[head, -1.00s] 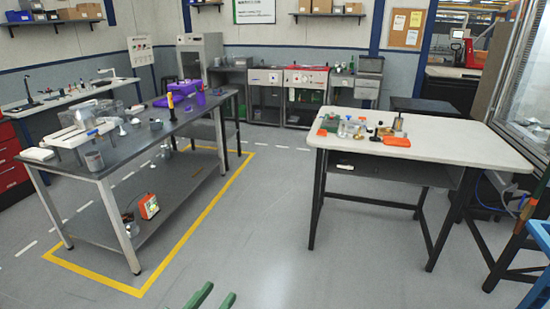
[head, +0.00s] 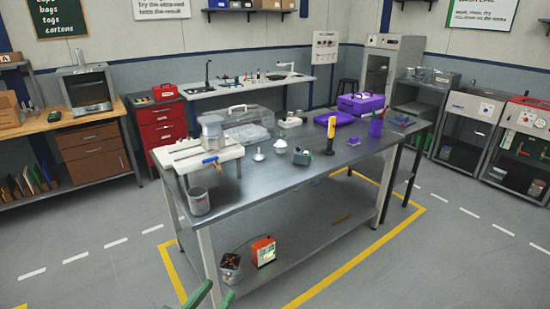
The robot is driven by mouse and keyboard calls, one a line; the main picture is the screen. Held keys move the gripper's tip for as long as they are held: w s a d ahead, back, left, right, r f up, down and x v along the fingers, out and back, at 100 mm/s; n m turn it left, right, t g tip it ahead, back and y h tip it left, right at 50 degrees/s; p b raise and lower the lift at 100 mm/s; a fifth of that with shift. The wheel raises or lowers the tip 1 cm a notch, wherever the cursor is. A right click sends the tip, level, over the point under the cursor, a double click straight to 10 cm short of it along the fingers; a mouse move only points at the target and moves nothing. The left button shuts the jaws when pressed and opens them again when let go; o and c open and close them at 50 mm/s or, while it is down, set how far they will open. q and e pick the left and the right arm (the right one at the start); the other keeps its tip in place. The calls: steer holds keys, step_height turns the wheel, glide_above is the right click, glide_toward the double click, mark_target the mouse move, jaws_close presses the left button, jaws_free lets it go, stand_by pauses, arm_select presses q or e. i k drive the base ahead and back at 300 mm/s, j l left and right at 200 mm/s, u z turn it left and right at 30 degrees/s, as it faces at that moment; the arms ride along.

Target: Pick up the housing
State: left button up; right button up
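No part in view can be named for certain as the housing. A small dark grey block (head: 302,157) stands on the steel table (head: 262,190), too small to identify. White cone-shaped pieces (head: 259,154) and (head: 281,146) stand to its left. My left gripper (head: 211,298) shows at the bottom edge as two green fingers with a gap between them. It looks open and empty, well below and in front of the table, touching nothing. The rest of it is cut off by the frame. My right gripper is not in view.
The table also bears a grey cup (head: 198,201), a white fixture (head: 197,154), a clear case (head: 248,128), a yellow-black tool (head: 331,134) and a purple box (head: 367,104). The lower shelf holds a bucket (head: 231,268) and an orange device (head: 263,251). Floor on both sides is clear.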

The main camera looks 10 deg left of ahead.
mark_target(212, 136)
steer(key=i, duration=1.7)
steer(key=i+u, duration=0.4)
steer(key=i+l+u, duration=0.1)
steer(key=i+u, duration=0.3)
steer(key=i+l+u, duration=0.15)
steer(key=u, duration=0.3)
steer(key=i+l+u, duration=0.4)
steer(key=k+j, duration=0.05)
steer(key=k, duration=0.05)
